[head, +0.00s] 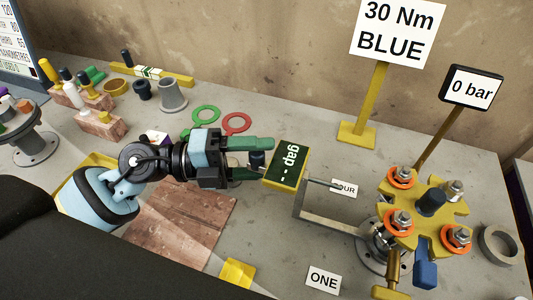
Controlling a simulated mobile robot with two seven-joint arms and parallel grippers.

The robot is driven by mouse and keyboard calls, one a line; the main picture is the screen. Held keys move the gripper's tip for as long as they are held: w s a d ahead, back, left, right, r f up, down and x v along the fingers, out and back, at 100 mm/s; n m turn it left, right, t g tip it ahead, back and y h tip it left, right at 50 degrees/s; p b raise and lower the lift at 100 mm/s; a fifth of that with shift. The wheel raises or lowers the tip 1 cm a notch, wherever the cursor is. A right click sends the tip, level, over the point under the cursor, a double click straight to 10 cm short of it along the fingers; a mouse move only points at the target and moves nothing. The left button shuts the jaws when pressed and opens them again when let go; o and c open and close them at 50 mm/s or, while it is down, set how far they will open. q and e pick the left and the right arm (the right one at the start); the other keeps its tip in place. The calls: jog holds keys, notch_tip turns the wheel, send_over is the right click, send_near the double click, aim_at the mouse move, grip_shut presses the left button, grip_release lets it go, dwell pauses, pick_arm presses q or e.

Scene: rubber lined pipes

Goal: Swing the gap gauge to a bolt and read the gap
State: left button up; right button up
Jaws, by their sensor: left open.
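The gap gauge (297,151) is a yellow box with a dark green face reading "gap - -". It sits at the end of a grey bracket arm (330,223) that runs to the pipe flange. The yellow flange plate (428,228) carries several bolts, such as an upper bolt (401,174), a left bolt (401,218) and a lower right bolt (457,235), these three on orange washers. My left gripper (262,158) is open, its green fingers pointing right at the gauge. A dark blue knob (257,159) shows between the fingers; contact cannot be told. My right gripper is not in view.
Signs read "30 Nm BLUE" (395,30) and "0 bar" (472,90). Green (206,114) and red (237,122) rings lie behind my left gripper. The table's back middle is clear.

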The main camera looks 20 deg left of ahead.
pick_arm(q)
jog(key=shift+x, duration=0.9)
grip_shut()
jog(key=shift+w, duration=0.15)
